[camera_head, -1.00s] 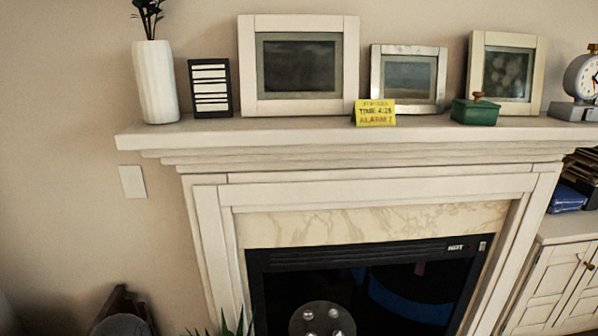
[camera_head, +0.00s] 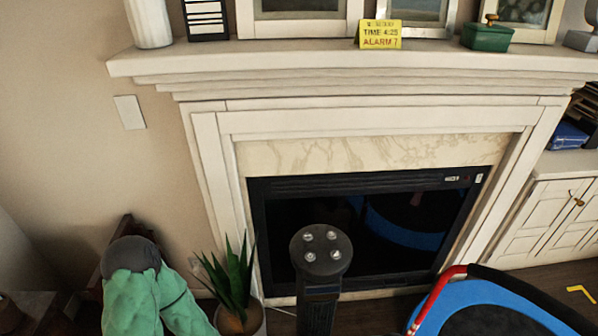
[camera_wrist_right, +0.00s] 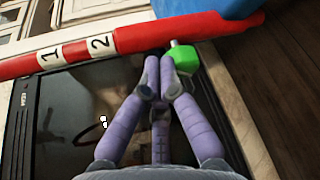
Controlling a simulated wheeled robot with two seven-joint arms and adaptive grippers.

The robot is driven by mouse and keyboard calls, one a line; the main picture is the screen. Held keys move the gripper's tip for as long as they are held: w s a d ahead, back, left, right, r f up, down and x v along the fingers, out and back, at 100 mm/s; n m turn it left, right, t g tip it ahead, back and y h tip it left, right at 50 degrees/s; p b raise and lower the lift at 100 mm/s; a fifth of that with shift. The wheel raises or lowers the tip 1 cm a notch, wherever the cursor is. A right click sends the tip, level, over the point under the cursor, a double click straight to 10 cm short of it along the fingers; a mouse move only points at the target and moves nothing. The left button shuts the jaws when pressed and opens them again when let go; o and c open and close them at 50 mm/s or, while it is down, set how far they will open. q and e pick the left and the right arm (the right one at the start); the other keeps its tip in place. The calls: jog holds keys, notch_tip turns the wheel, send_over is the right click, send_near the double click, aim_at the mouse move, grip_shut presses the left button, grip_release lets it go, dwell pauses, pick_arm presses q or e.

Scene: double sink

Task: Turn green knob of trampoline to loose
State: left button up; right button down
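The trampoline (camera_head: 480,294) stands at the lower right of the head view, with a blue rim and a red bar. In the right wrist view its red bar (camera_wrist_right: 190,30) crosses the top, with white labels "1" and "2". The green knob (camera_wrist_right: 184,58) sits at the bar's lower edge, right of label "2", on a pale stem. My right gripper (camera_wrist_right: 160,68) has purple fingers whose tips are drawn together. The tips are just left of the knob in the picture and appear empty; I cannot tell whether they touch it. My left gripper is in no view.
The fireplace (camera_head: 365,181) and mantel (camera_head: 350,62) fill the back. A potted plant (camera_head: 236,284) and a soft green bundle (camera_head: 150,300) stand at the lower left. A white cabinet (camera_head: 540,215) is at the right. Wooden floor shows beside the trampoline.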

jog(key=shift+r, duration=0.1)
dwell(0.6)
jog(key=a, duration=0.6)
jog(key=shift+s+r, duration=0.15)
jog(key=shift+r, duration=0.1)
dwell(0.5)
jog(key=shift+s+a+f, duration=0.15)
jog(key=shift+s+f, duration=0.05)
jog(key=shift+f, duration=0.3)
jog(key=shift+s+a+f, duration=0.2)
jog(key=shift+f, duration=0.3)
jog(key=shift+s+a+f, duration=0.15)
jog(key=shift+s+f, duration=0.05)
jog(key=shift+f, duration=0.3)
jog(key=d, duration=0.7)
jog(key=shift+w, duration=0.15)
